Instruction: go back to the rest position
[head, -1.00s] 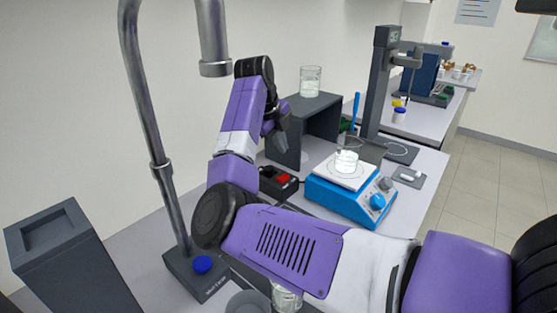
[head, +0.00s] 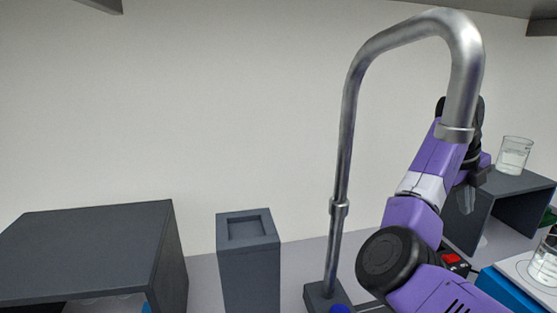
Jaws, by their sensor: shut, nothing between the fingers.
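My gripper (head: 466,201) shows in the head view at the right, at the end of my purple and white arm. It points down, shut and empty, beside the left side of a dark grey stand (head: 513,187). The curved metal pipe (head: 345,150) stands in front of part of my arm and hides some of it.
A glass beaker (head: 514,155) with clear liquid stands on the grey stand. A blue stirrer (head: 497,286) carries another beaker (head: 546,262) at the right edge. A grey box (head: 248,275) and a grey shelf (head: 90,245) stand left of the pipe. A red switch (head: 450,258) lies behind my arm.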

